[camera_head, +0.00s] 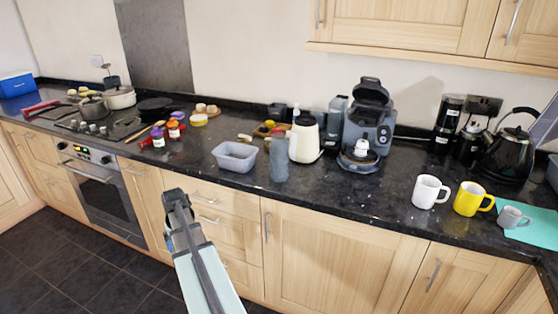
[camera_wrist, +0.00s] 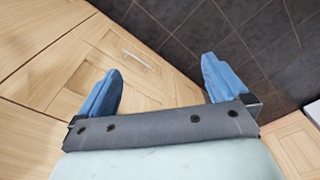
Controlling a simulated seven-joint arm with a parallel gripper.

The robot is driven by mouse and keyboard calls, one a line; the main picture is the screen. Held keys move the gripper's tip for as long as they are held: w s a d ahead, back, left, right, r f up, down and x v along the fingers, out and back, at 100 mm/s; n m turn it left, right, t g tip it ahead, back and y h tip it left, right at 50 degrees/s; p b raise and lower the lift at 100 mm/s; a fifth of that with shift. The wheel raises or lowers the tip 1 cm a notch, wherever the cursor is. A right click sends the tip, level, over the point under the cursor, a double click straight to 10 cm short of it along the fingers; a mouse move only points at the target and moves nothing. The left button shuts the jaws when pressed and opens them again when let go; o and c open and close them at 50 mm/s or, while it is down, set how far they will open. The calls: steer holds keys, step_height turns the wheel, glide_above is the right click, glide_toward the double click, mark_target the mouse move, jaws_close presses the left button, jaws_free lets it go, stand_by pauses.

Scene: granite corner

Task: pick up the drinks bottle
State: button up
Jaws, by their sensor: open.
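A grey-blue drinks bottle (camera_head: 279,158) stands upright near the front edge of the black worktop, between a grey plastic tub and a white kettle-like jug. My gripper (camera_wrist: 160,64) is open in the wrist view, with its two blue fingers wide apart and nothing between them. The wrist view shows cupboard fronts and dark floor tiles beyond the fingers, and no bottle. In the head view my arm reaches up from the bottom, its end in front of the drawers, below and left of the bottle and apart from it.
The grey tub (camera_head: 236,154) is just left of the bottle and the white jug (camera_head: 305,143) is close on its right. A coffee machine (camera_head: 369,122) stands further right. White (camera_head: 428,191) and yellow mugs (camera_head: 472,199) are at right. Worktop between machine and mugs is clear.

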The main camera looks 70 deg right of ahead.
steer(key=s+d+r+m+t+h, duration=0.1)
steer(key=s+d+r, duration=0.1)
steer(key=d+r, duration=0.55)
steer(key=s+d+r+m+h, duration=0.1)
steer(key=s+d+r, duration=0.1)
steer(key=d+r, duration=0.5)
step_height(320, 180, up, 26)
steer(key=m+h, duration=0.2)
steer(key=m, duration=0.3)
glide_above(279, 147)
steer(key=a, duration=0.2)
steer(key=shift+x, duration=6.85)
steer(key=shift+s+d, duration=0.15)
steer(key=shift+s, duration=0.05)
steer(key=shift+c, duration=0.4)
steer(key=shift+r, duration=0.1)
steer(key=c, duration=0.9)
steer(key=shift+c, duration=0.2)
